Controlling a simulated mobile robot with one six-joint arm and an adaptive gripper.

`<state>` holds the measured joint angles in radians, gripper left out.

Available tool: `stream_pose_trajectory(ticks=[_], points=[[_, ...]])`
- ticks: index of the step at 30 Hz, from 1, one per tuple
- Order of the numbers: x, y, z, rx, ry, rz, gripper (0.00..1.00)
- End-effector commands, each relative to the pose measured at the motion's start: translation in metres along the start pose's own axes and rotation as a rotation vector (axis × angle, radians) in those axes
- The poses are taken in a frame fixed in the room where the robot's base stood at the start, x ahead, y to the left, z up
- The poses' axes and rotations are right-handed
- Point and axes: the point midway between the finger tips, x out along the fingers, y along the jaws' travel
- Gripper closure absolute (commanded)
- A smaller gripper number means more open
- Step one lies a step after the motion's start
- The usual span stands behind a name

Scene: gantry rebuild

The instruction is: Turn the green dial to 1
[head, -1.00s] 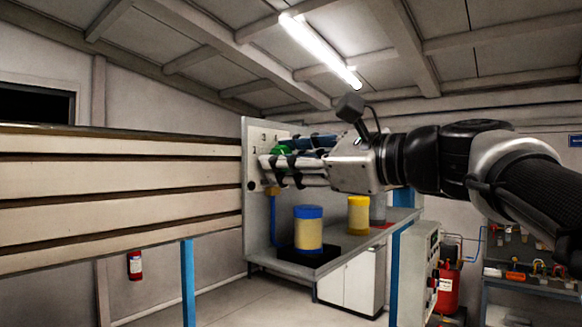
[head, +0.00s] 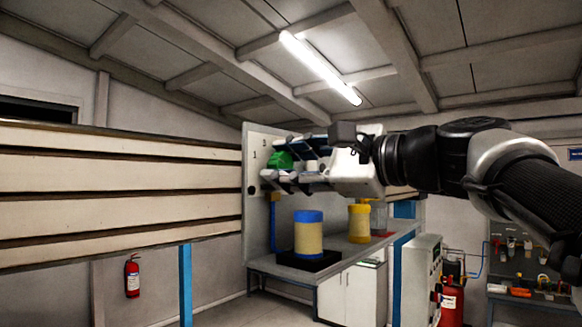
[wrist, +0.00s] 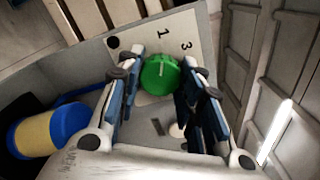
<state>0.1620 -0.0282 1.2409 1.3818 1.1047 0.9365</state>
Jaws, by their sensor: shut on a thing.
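The green dial (head: 281,160) sits on the upright pale panel (head: 256,205). It also shows in the wrist view (wrist: 160,75), between the two fingers of my gripper (wrist: 162,80). The fingers are shut on the dial, one on each side. A short white mark is on the dial face; which number it points at is hard to tell. The numbers 1 and 3 are printed on the panel above the dial in the wrist view. In the head view my gripper (head: 284,166) reaches the panel from the right and partly covers the dial.
A blue-and-cream canister (head: 308,236) stands on a black pad on the bench below, with a yellow canister (head: 359,222) behind it to the right. A slatted wall (head: 120,185) runs left of the panel. A fire extinguisher (head: 132,277) hangs at lower left.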

Motion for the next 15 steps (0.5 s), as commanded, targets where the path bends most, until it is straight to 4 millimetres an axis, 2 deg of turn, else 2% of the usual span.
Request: stream_pose_trajectory(ticks=[8, 9, 15], points=[[-0.0002, 0.0000, 0.0004, 0.000, 0.000, 0.000, 0.90], [-0.0002, 0.0000, 0.0004, 0.000, 0.000, 0.000, 0.63], [-0.0001, 0.0000, 0.0001, 0.001, 0.000, 0.000, 0.50]])
